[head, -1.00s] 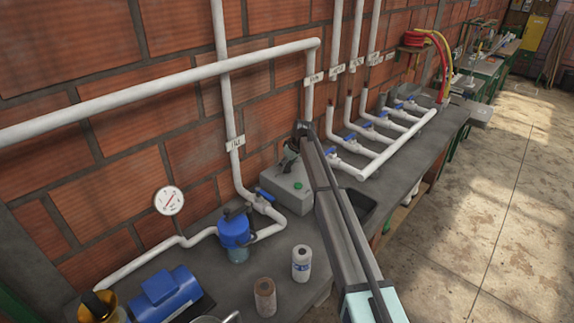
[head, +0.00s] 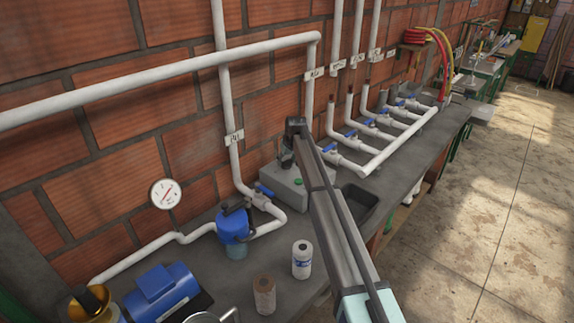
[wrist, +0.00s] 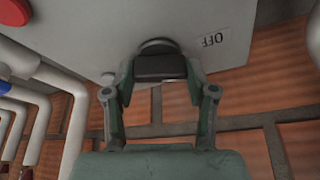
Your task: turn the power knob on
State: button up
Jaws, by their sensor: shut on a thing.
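The power knob (wrist: 160,67) is a dark round knob with a flat grip bar, on a grey control box (wrist: 90,30). In the wrist view a label reading OFF (wrist: 216,40) appears upside down beside it. My gripper (wrist: 160,80) has its two greenish fingers on either side of the knob and is shut on it. In the head view the control box (head: 275,186) stands on the counter against the brick wall, with a green button (head: 299,182) on top. My gripper (head: 287,158) is at the back of the box there, and the knob is hidden.
A red button (wrist: 15,10) shows at the wrist view's corner. Left of the box are a blue-handled valve (head: 265,192) and a blue filter (head: 234,225). To the right are a sink (head: 357,203) and white pipes with several blue valves (head: 351,134).

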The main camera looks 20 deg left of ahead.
jog(key=m+b, duration=0.1)
jog(key=m, duration=0.1)
jog(key=m+h+b, duration=0.1)
jog(key=m, duration=0.1)
jog(key=m+t+h+b, duration=0.1)
jog(key=m, duration=0.1)
jog(key=shift+a+f+m+b, duration=0.15)
jog(key=shift+a+m+b, duration=0.1)
jog(key=shift+m+b, duration=0.05)
jog(key=m+h+b, duration=0.2)
jog(key=m, duration=0.2)
jog(key=shift+m+g+h+b, duration=0.3)
jog(key=shift+m+h+b, duration=0.15)
jog(key=shift+m, duration=0.85)
jog(key=o, duration=1.2)
jog(key=shift+c, duration=0.2)
